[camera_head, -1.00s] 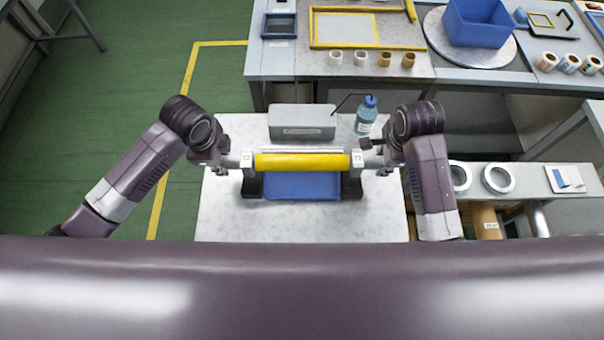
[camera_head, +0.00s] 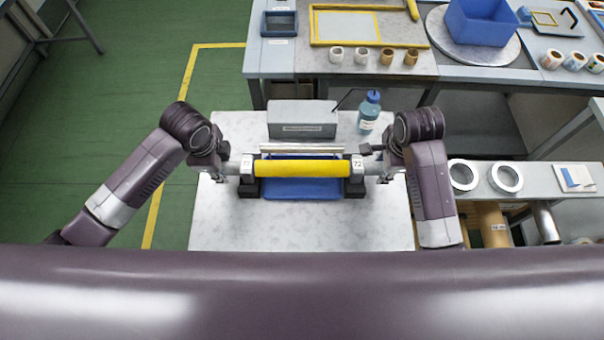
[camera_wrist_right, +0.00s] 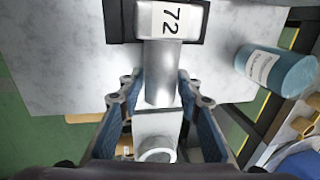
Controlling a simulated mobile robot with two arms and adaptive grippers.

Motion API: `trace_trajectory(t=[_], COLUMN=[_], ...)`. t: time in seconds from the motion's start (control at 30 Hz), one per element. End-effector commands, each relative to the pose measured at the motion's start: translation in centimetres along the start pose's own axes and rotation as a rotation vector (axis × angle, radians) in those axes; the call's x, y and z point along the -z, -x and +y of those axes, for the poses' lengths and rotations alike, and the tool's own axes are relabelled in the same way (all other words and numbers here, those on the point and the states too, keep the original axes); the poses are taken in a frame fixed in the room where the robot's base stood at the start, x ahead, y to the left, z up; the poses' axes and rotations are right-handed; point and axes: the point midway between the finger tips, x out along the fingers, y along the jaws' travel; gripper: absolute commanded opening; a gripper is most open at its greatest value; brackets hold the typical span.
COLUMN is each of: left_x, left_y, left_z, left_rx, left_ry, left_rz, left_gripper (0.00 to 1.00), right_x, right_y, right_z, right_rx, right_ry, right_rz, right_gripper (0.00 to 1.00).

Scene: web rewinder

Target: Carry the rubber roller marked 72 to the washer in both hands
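The rubber roller (camera_head: 302,168) is yellow, with metal shaft ends and white end labels reading 72. It lies level, left to right, over a blue tray (camera_head: 302,189) between two black supports (camera_head: 355,187) of the washer. Its ends appear to sit in or just over the supports; I cannot tell whether it bears fully on them. My left gripper (camera_head: 232,169) is at its left shaft, and seems shut on it. My right gripper (camera_head: 381,169) is at the right shaft; in the right wrist view its fingers (camera_wrist_right: 161,92) flank the shaft closely, just outside the 72 label.
A grey box (camera_head: 302,118) stands behind the roller on the pale table (camera_head: 300,228). A blue-capped bottle (camera_head: 369,112) stands at its right, near my right arm. A shelf with white rings (camera_head: 506,177) lies further right. The table front is clear.

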Motion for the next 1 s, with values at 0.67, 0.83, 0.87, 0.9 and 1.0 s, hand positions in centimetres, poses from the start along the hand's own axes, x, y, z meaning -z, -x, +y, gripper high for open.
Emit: trace_trajectory(t=[0.67, 0.83, 0.87, 0.9, 1.0], left_x=[0.0, 0.0, 0.0, 0.0, 0.0], left_y=[4.8, 8.4, 9.0, 9.7, 10.9], left_z=[-0.2, -0.2, -0.1, -0.1, -0.1], left_rx=[0.006, 0.005, 0.005, 0.005, 0.003], left_ry=[-0.001, -0.001, -0.002, -0.001, -0.001], left_rz=[0.001, 0.001, 0.001, 0.0, 0.001], left_gripper=[0.43, 0.43, 0.43, 0.43, 0.43], right_x=[0.0, 0.0, 0.0, 0.0, 0.0], right_y=[0.1, 0.1, 0.1, 0.1, 0.1], right_z=[0.0, 0.0, 0.0, 0.0, 0.0], right_rx=[0.0, 0.0, 0.0, 0.0, 0.0], right_ry=[0.0, 0.0, 0.0, 0.0, 0.0], right_rz=[0.0, 0.0, 0.0, 0.0, 0.0], right_gripper=[0.43, 0.43, 0.43, 0.43, 0.43])
